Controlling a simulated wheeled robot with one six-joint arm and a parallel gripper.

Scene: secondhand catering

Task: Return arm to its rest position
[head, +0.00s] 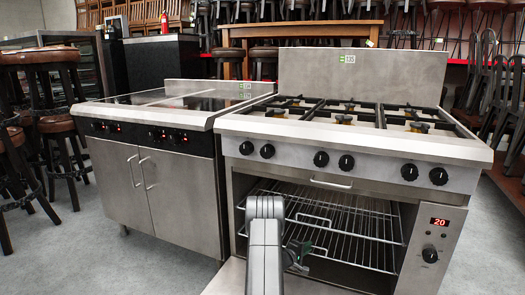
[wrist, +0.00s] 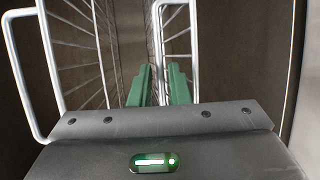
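My arm rises into the bottom middle of the head view, in front of the oven's open cavity. My gripper (head: 298,252) is turned toward the wire racks, its dark body and green tips partly hidden by my arm. In the wrist view my gripper (wrist: 160,82) shows two green fingers with a narrow gap between them. A pale rack handle (wrist: 158,30) runs behind or between the fingers; I cannot tell whether they touch it. I see nothing clamped in the gap.
The steel range (head: 345,180) has an upper wire rack (head: 345,208) and another below it. A flat steel panel lies low in front of the cavity. A steel cabinet (head: 165,195) stands at left, with stools (head: 50,130) beyond. Grey floor (head: 130,265) is clear at front left.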

